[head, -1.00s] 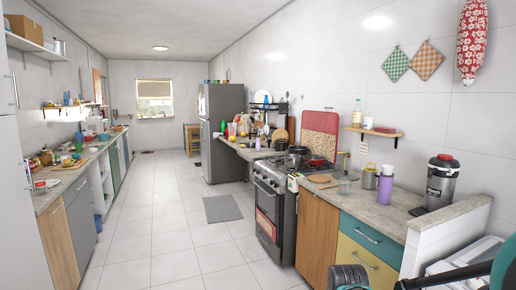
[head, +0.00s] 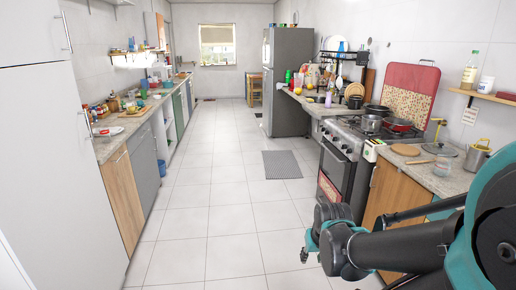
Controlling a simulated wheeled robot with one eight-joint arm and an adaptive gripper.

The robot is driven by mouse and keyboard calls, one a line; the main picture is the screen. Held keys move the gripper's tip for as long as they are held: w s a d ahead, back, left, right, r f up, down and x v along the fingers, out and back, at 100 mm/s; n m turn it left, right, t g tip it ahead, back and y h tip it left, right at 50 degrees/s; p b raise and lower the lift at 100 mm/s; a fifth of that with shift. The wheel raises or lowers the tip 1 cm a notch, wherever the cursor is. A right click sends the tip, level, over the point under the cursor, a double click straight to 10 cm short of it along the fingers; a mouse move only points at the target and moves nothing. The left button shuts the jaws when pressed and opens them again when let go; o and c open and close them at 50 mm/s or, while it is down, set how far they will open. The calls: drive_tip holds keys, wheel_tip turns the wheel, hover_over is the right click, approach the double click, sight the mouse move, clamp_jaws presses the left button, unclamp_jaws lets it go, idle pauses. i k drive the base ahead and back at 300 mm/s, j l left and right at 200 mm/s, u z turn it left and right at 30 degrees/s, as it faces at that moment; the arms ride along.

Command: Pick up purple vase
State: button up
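A small purple upright object (head: 328,98), possibly the purple vase, stands on the far right counter just beyond the stove. It is too small to make out its shape well. My gripper (head: 314,246), dark with teal parts, is at the lower middle right, above the floor and in front of the stove and the wooden cabinet. It is far from the purple object and appears to touch nothing. Its fingers are too unclear to tell whether they are open.
The stove (head: 345,146) carries a pot (head: 369,123) and a red pan (head: 398,126). A glass jar (head: 443,165) and a metal canister (head: 476,158) stand on the near right counter. The tiled floor is clear in the middle, with a grey mat (head: 281,164). Counters line the left wall.

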sight(328, 104)
drive_tip(key=i+u, duration=0.2)
drive_tip(key=i, duration=1.7)
drive_tip(key=i+z, duration=0.1)
drive_tip(key=i, duration=0.5)
drive_tip(key=i+j+z, duration=0.15)
drive_tip(key=i, duration=0.5)
drive_tip(key=i+j+z, duration=0.1)
drive_tip(key=i, duration=0.5)
drive_tip(key=i+j+z, duration=0.2)
drive_tip(key=i+z, duration=0.2)
drive_tip(key=i+j+z, duration=0.35)
drive_tip(key=i, duration=0.25)
drive_tip(key=i+j+z, duration=0.4)
drive_tip(key=i+j, duration=0.1)
drive_tip(key=i, duration=0.75)
drive_tip(key=k+l+z, duration=0.1)
drive_tip(key=k+z, duration=0.4)
drive_tip(key=k+j+u, duration=0.2)
drive_tip(key=j, duration=0.15)
drive_tip(key=k+j+u, duration=0.2)
drive_tip(key=j, duration=0.2)
drive_tip(key=j+u, duration=0.15)
drive_tip(key=j, duration=0.25)
